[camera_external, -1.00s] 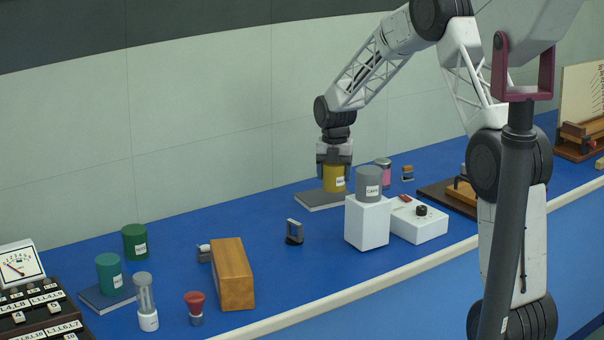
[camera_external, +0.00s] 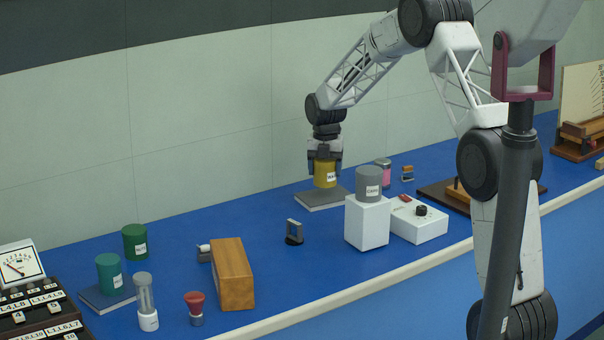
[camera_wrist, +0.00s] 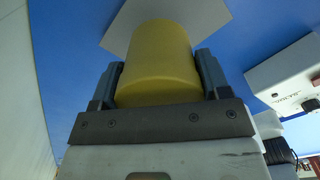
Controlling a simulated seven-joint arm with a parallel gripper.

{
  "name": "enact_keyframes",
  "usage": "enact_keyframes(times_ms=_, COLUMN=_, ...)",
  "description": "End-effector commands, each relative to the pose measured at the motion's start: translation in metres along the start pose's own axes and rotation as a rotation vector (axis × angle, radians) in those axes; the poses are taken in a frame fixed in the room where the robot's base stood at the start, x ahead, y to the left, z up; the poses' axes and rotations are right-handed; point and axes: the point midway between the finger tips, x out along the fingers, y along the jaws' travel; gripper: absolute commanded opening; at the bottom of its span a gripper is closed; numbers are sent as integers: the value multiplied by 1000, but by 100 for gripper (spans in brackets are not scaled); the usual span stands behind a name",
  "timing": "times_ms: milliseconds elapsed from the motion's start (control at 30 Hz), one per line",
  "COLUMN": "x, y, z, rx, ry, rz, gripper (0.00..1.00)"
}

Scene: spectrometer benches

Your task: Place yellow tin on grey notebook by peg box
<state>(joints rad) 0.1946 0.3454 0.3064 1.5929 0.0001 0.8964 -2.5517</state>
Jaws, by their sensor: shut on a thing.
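The yellow tin (camera_external: 325,174), with a white label, is held upright between the fingers of my gripper (camera_external: 325,158). In the wrist view the tin (camera_wrist: 160,60) fills the space between the two fingers (camera_wrist: 160,82). A grey notebook (camera_external: 322,201) lies directly below it on the bench, and its pale edges (camera_wrist: 120,28) show around the tin in the wrist view. The tin's base is at or just above this notebook; I cannot tell whether they touch. Another, blue-grey notebook (camera_external: 92,299) lies at the left with a teal tin (camera_external: 109,275) on it.
A green tin (camera_external: 135,241), wooden block (camera_external: 232,275), glass-topped cylinder (camera_external: 146,305) and red-topped stamp (camera_external: 195,306) stand at the left. A grey tin (camera_external: 368,184) on a white box (camera_external: 367,223) and a pink-banded tin (camera_external: 383,172) stand to the right. The bench between is mostly clear.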

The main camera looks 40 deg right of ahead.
Motion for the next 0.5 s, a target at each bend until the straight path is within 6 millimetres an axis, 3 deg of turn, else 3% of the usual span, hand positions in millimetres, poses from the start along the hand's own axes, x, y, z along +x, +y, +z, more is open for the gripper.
enact_keyframes(times_ms=300, x=29, y=0, z=0, rx=0, ry=1, rz=-1, gripper=43)
enact_keyframes(times_ms=500, x=32, y=0, z=0, rx=0, ry=0, rz=0, gripper=43)
